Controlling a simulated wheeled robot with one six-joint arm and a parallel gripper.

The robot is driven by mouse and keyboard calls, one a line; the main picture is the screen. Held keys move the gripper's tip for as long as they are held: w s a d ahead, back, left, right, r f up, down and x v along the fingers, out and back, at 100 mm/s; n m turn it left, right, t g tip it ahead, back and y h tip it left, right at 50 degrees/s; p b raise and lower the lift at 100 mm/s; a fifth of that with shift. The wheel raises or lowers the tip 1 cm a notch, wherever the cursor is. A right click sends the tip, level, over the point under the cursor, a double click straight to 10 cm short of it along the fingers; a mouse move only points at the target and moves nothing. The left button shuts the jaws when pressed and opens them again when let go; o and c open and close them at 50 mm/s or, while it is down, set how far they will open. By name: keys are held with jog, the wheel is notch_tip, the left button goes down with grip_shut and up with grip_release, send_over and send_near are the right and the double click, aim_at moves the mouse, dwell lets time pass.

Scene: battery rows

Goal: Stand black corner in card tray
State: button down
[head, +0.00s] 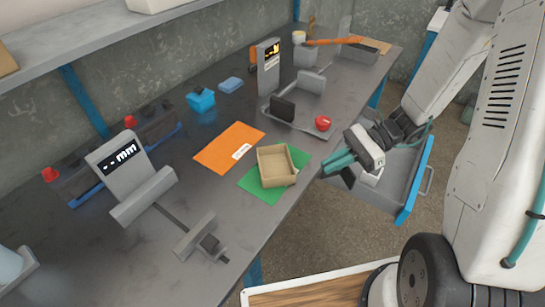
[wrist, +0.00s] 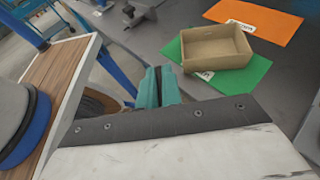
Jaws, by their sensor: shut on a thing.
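The card tray (head: 291,182) is an open, tan, shallow box, empty, on a green sheet (head: 258,187) at the bench's front edge. It also shows in the wrist view (wrist: 226,60), at upper right. My gripper (head: 338,166), with teal fingers, is right of the tray in the head view, out past the bench edge. It is shut on a small dark piece, the black corner (head: 348,178), which shows below the fingers and is apart from the tray. In the wrist view, my gripper (wrist: 159,72) largely hides the held piece, so its shape and tilt are unclear.
An orange sheet (head: 225,150) lies left of the tray. A grey stand with a display (head: 268,70), a black block (head: 283,109) and a red knob-like thing (head: 323,123) are behind it. A measuring device (head: 125,165) stands left. An open drawer (head: 405,185) is below my gripper.

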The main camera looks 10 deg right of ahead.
jog(key=w+m+t, duration=0.1)
jog(key=w, duration=0.2)
send_over(271, 162)
jog(key=shift+f+t, duration=0.3)
jog(key=shift+f, duration=1.8)
jog(key=c, duration=1.6)
grip_release()
jog(key=shift+f, duration=0.1)
